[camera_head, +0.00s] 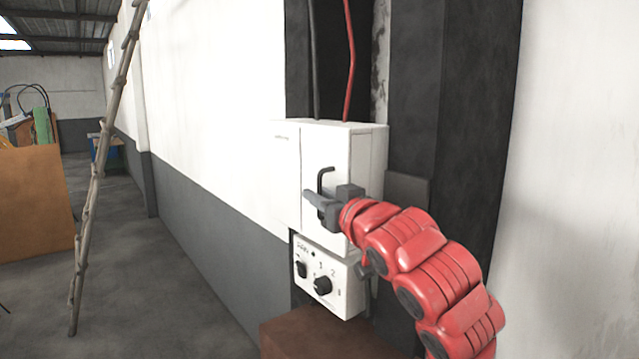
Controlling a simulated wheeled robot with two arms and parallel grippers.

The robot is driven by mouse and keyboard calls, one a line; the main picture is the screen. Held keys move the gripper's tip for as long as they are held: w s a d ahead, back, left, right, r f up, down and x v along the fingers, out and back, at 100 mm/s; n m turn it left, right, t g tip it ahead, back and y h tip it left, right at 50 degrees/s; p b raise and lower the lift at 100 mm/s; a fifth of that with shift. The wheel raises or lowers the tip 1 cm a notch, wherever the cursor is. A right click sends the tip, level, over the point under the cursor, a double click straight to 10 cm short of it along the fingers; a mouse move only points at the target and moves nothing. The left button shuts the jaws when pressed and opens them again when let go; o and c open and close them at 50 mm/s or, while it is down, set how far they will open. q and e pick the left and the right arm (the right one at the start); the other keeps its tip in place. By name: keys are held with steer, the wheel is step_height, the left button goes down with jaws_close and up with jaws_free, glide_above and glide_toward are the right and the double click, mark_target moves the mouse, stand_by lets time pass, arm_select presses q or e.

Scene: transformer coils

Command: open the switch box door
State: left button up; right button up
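The white switch box (338,150) is mounted upright on the dark strip of the wall, right of the middle in the head view. A black bent handle (325,177) stands out from its front face. My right gripper (318,203), on the red arm from the lower right, is at the lower end of this handle. Its grey fingers overlap the handle in the picture. I cannot tell whether they grip it. A pale panel (286,180) shows along the box's left side; whether it is part of the door is unclear. My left gripper is not in view.
A white fan control box (326,285) with black knobs is just below, above a brown block (300,335). Red and dark cables (349,60) run above the switch box. A wooden ladder (101,150) leans at the left. The grey floor (150,280) between is clear.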

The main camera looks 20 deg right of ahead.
steer(key=shift+w, duration=0.1)
jaws_close()
stand_by(1.4)
